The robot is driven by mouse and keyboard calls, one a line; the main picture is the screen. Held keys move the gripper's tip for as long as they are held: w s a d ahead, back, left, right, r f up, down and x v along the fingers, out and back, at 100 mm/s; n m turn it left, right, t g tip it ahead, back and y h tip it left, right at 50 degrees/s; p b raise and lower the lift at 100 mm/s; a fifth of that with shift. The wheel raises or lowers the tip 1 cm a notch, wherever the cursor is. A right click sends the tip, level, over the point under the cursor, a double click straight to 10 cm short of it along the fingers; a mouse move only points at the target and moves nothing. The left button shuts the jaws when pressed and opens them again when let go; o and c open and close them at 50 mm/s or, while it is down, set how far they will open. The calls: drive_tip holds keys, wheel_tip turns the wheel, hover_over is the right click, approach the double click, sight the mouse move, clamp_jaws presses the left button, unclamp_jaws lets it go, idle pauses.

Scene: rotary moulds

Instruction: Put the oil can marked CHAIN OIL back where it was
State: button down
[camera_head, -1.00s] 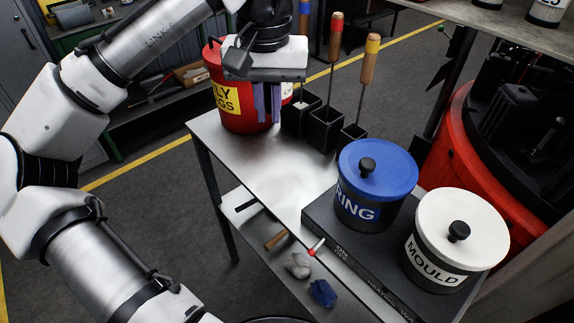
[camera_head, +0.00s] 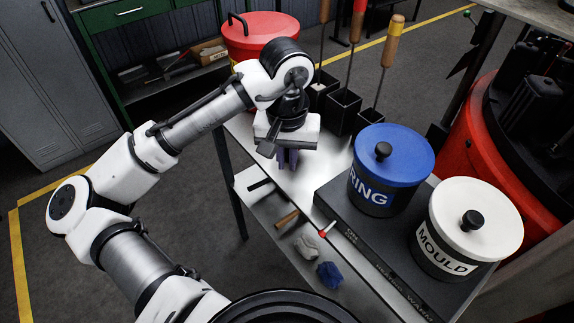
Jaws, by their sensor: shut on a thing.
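My gripper (camera_head: 287,158) points down over the bare metal tabletop, near the table's left edge and in front of the red bin. Its purple fingers show below a pale grey body. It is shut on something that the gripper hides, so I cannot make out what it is. I cannot pick out an oil can marked CHAIN OIL in this view.
A blue-lidded RING pot (camera_head: 368,197) and a white-lidded MOULD pot (camera_head: 443,262) stand on a dark slab at the right. Handled tools stand in black boxes (camera_head: 343,108) behind. A red bin (camera_head: 262,38) is at the back. The lower shelf holds rags (camera_head: 329,275).

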drive_tip(key=shift+f, duration=1.45)
drive_tip(key=shift+f, duration=0.1)
drive_tip(key=c, duration=1.5)
unclamp_jaws()
wheel_tip(320, 180, up, 12)
drive_tip(key=shift+b, duration=0.35)
drive_tip(key=shift+s, duration=0.1)
